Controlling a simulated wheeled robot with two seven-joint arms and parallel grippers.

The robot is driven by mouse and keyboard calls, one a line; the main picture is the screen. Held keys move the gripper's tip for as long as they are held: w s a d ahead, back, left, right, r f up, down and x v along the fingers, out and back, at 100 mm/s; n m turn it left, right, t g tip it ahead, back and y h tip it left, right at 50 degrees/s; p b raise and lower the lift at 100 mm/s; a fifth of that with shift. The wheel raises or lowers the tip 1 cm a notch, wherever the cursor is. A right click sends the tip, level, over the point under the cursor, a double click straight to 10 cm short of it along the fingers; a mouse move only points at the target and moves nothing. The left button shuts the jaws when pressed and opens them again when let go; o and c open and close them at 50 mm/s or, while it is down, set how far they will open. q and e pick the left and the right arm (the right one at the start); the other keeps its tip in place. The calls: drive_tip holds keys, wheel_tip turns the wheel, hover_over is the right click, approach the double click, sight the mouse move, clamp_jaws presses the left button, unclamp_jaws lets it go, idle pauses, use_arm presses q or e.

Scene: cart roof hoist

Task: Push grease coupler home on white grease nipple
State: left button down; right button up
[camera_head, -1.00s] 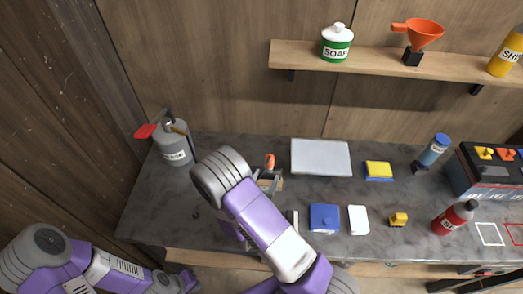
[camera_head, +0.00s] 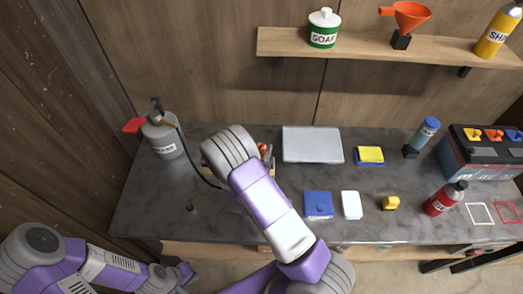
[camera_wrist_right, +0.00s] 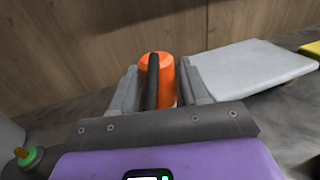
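The grease can (camera_head: 163,138) stands at the back left of the bench, with a red lever on top. Its black hose (camera_head: 199,173) runs down and right until my right arm hides it. In the right wrist view a black upright piece, seemingly the hose end with the grease coupler (camera_wrist_right: 153,82), stands midway between the fingers of my right gripper (camera_wrist_right: 160,88). I cannot make out the white grease nipple. My left gripper (camera_head: 185,275) is low at the left, away from the bench top.
A grey panel (camera_head: 312,144), blue and yellow block (camera_head: 369,155), blue box (camera_head: 318,205), white card (camera_head: 351,205) and red bottle (camera_head: 446,199) lie to the right. A green piece with an orange tip (camera_wrist_right: 28,157) shows beside my palm.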

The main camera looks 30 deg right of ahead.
sight(260, 146)
drive_tip(key=c, duration=0.7)
drive_tip(key=shift+o, duration=0.2)
wheel_tip(260, 146, up, 9)
drive_tip(key=shift+p, duration=1.15)
drive_tip(key=shift+w+a+r, duration=0.15)
drive_tip(key=shift+a+r, duration=0.05)
drive_tip(key=shift+a, duration=0.05)
drive_tip(key=w+a+b, duration=0.4)
drive_tip(key=a+b, duration=0.3)
drive_tip(key=shift+w+f, duration=0.2)
drive_tip(key=shift+f, duration=0.2)
drive_tip(key=shift+a, duration=0.1)
